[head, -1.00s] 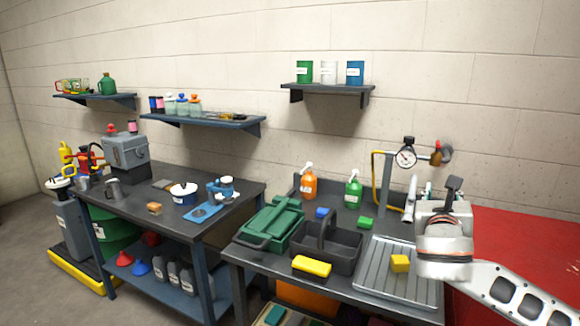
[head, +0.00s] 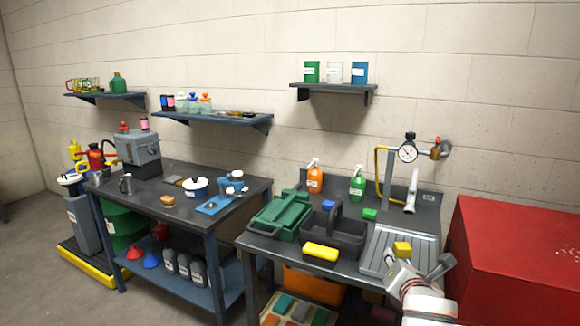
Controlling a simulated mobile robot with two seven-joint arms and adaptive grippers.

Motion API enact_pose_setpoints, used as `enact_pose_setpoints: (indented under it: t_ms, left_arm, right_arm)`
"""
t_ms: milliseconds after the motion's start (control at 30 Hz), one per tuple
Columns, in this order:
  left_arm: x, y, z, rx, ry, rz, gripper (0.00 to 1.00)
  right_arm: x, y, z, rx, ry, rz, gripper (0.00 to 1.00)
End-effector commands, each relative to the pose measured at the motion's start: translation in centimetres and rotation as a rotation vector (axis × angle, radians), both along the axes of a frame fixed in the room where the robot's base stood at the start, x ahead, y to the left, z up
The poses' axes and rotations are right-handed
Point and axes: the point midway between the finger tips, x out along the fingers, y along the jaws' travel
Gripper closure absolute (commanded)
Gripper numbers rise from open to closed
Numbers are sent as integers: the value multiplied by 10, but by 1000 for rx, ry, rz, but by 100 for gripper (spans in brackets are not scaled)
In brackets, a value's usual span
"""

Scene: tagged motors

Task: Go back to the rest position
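My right gripper (head: 436,268) is low at the lower right of the head view, in front of the right workbench (head: 262,246). Its dark finger part points up and to the right, and the pale wrist (head: 425,300) runs off the bottom edge. I see nothing held in it, but its fingertips do not show well enough to tell open from shut. It overlaps the front right part of the ribbed metal tray (head: 385,248) in the picture; whether it touches is unclear. My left gripper is out of view.
A red cabinet (head: 515,255) stands at the right. A gauge (head: 407,153) rises behind the tray.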

Motion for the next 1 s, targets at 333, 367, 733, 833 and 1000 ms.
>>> enact_pose_setpoints:
  t_ms: [333,367,733,833,1000]
  left_arm:
    - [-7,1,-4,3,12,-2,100]
    - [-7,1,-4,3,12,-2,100]
    - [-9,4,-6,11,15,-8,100]
    - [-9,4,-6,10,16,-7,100]
    - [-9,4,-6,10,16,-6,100]
  right_arm:
    - [-88,62,-176,885,169,-148,71]
    - [-97,65,-188,958,181,-175,71]
    - [-239,67,-310,1770,225,-649,71]
    - [-276,59,-329,1924,200,-778,71]
    - [-314,48,-345,2074,154,-911,71]
